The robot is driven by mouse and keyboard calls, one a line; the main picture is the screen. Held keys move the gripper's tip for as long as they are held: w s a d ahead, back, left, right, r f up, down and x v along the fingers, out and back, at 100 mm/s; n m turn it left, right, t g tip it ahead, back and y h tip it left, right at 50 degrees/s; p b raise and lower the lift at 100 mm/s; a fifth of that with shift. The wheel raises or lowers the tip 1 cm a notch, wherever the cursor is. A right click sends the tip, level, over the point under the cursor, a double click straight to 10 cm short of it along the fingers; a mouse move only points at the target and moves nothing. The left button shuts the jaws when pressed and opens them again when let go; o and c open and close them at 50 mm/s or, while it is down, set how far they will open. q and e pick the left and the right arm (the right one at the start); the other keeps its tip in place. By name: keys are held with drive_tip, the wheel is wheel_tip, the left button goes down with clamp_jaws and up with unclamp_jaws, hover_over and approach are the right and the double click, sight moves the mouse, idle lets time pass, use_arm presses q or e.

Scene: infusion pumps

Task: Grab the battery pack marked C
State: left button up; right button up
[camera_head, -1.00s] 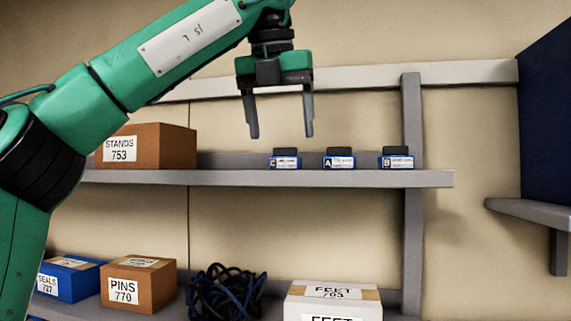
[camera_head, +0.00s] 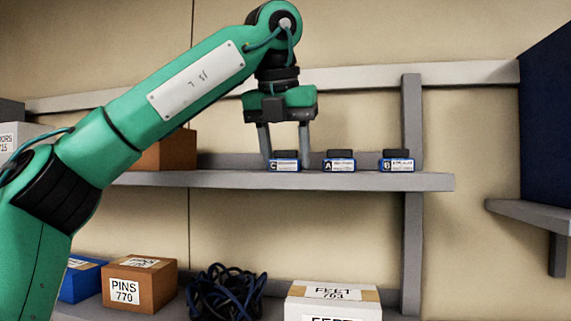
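Three small blue battery packs with dark tops and white labels stand in a row on the upper shelf. The pack marked C (camera_head: 285,164) is the leftmost, A (camera_head: 339,164) is in the middle and B (camera_head: 397,164) is on the right. My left gripper (camera_head: 285,160) points down over pack C with its fingers apart, one at the left side and one at the right. Whether the fingers touch the pack I cannot tell. My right gripper is not in view.
The grey upper shelf (camera_head: 220,180) carries a brown box (camera_head: 170,152) at left, partly behind my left arm. Below are a PINS box (camera_head: 140,285), a dark cable coil (camera_head: 226,293) and a FEET box (camera_head: 333,300). A dark blue panel (camera_head: 545,120) stands at far right. The shelf right of B is clear.

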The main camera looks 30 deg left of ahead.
use_arm(q)
drive_tip(key=shift+c, duration=1.2)
drive_tip(key=shift+r, duration=0.1)
